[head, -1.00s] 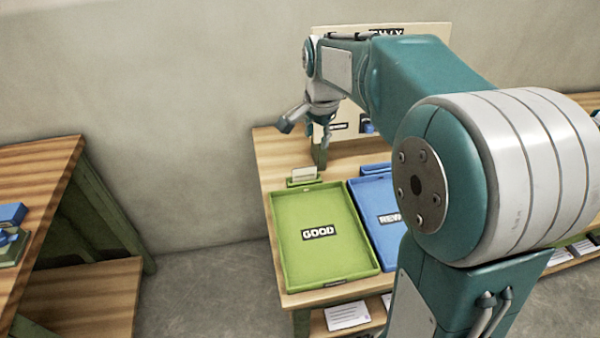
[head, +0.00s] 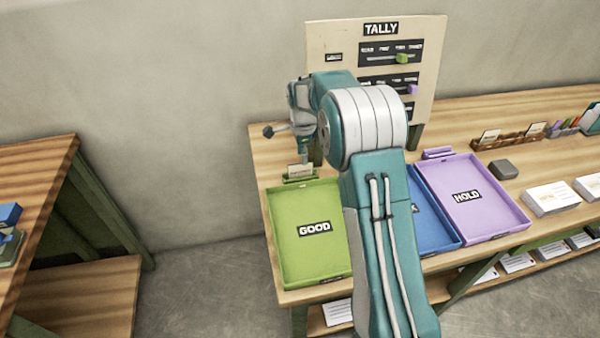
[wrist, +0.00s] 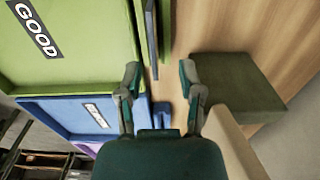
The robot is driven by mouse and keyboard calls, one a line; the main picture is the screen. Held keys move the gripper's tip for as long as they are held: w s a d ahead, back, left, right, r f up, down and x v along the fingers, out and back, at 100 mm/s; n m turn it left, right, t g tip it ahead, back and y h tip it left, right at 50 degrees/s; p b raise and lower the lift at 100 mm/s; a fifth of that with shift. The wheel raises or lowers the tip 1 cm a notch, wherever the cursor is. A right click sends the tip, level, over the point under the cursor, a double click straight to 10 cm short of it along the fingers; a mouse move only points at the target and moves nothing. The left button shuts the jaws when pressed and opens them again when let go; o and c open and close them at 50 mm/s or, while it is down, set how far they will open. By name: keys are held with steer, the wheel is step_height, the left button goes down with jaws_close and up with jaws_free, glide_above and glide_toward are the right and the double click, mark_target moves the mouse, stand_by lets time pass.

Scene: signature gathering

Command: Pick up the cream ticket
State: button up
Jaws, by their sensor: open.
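A small cream ticket (head: 300,170) stands upright in a green holder (head: 299,181) at the back edge of the green GOOD tray (head: 302,258). My gripper (wrist: 160,75) is open and empty, pointing down, with its two fingers apart. In the head view it hangs just above and behind the ticket, partly covered by my own arm. In the wrist view the holder and a thin upright edge (wrist: 152,40) show ahead of the fingers, beyond the left fingertip. I cannot tell whether that edge is the ticket. Nothing is between the fingertips but bare table.
The TALLY board (head: 432,60) stands close behind my arm; a green block (wrist: 235,85) is right of the fingers. A blue tray (head: 432,225) and purple HOLD tray (head: 498,215) lie right of GOOD. Other cream cards (head: 490,136) stand in a wooden rack further right.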

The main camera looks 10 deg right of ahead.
mark_target(300, 169)
steer(key=f, duration=0.3)
steer(key=a+f, duration=0.1)
steer(key=f, duration=0.1)
steer(key=shift+s+f, duration=0.25)
steer(key=shift+s, duration=0.05)
steer(key=shift+d, duration=0.1)
jaws_close()
